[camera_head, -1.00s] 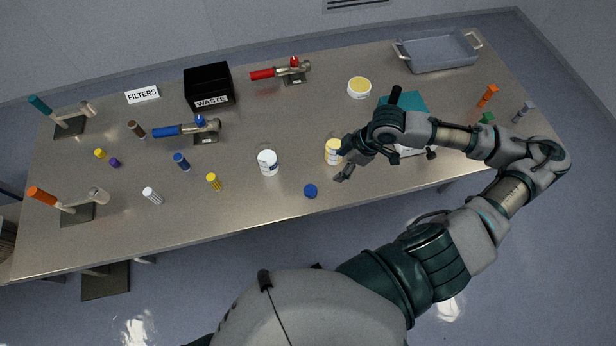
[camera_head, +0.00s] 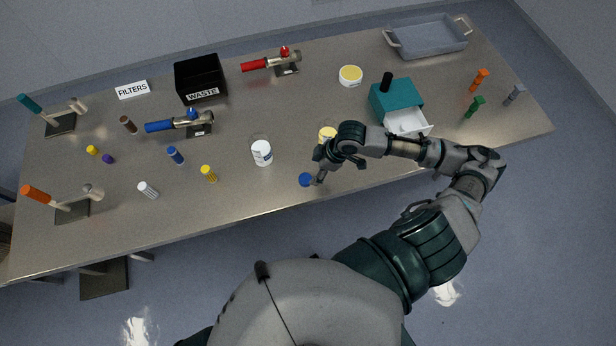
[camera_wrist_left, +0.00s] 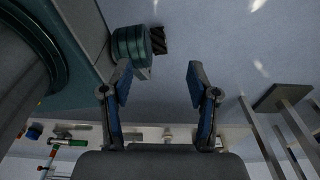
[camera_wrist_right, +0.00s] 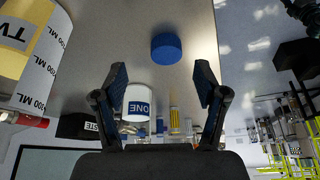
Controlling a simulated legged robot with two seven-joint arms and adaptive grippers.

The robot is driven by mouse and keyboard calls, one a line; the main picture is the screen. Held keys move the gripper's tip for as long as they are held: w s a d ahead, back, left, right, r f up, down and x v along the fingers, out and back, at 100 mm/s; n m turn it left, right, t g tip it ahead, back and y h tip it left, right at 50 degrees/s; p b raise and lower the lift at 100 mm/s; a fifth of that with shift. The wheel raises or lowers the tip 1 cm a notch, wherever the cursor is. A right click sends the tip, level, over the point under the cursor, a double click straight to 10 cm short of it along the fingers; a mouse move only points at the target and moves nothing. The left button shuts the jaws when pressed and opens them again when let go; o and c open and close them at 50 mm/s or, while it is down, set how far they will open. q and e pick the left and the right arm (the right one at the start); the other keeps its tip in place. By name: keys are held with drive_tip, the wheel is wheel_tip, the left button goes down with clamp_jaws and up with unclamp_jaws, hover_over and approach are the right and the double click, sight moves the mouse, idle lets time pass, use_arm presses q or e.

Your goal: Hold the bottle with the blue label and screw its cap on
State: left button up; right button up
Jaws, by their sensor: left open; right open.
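The bottle with the blue label (camera_head: 262,153) stands upright and uncapped on the table, left of my right gripper in the head view. It also shows in the right wrist view (camera_wrist_right: 139,104). A blue cap (camera_head: 305,180) lies apart from it near the table's front edge; in the right wrist view the cap (camera_wrist_right: 166,48) is just beyond the fingers. My right gripper (camera_head: 318,178) is open and empty, close beside the cap on its right. My left gripper (camera_wrist_left: 157,82) is open and empty in the left wrist view, away from the table. It is not in the head view.
A teal box with an open drawer (camera_head: 397,100) is at the right. A yellow cylinder (camera_head: 208,173) and white cylinder (camera_head: 148,190) lie left of the bottle. The front strip between bottle and cap is clear.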

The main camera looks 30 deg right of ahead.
sight(305, 179)
drive_tip(key=shift+w+a, duration=0.1)
drive_tip(key=shift+a, duration=0.45)
drive_tip(key=shift+a+f, duration=0.1)
drive_tip(key=shift+a, duration=0.25)
drive_tip(key=x, duration=0.2)
drive_tip(key=d+x, duration=0.1)
drive_tip(key=x, duration=0.1)
drive_tip(key=shift+a+f, duration=0.1)
drive_tip(key=shift+f, duration=0.45)
drive_tip(key=shift+a+r, duration=0.1)
drive_tip(key=shift+a, duration=0.3)
use_arm(q)
drive_tip(key=shift+s+a, duration=0.15)
drive_tip(key=shift+a, duration=0.45)
drive_tip(key=shift+s+a, duration=0.15)
drive_tip(key=shift+a, duration=0.4)
use_arm(e)
drive_tip(key=c, duration=0.8)
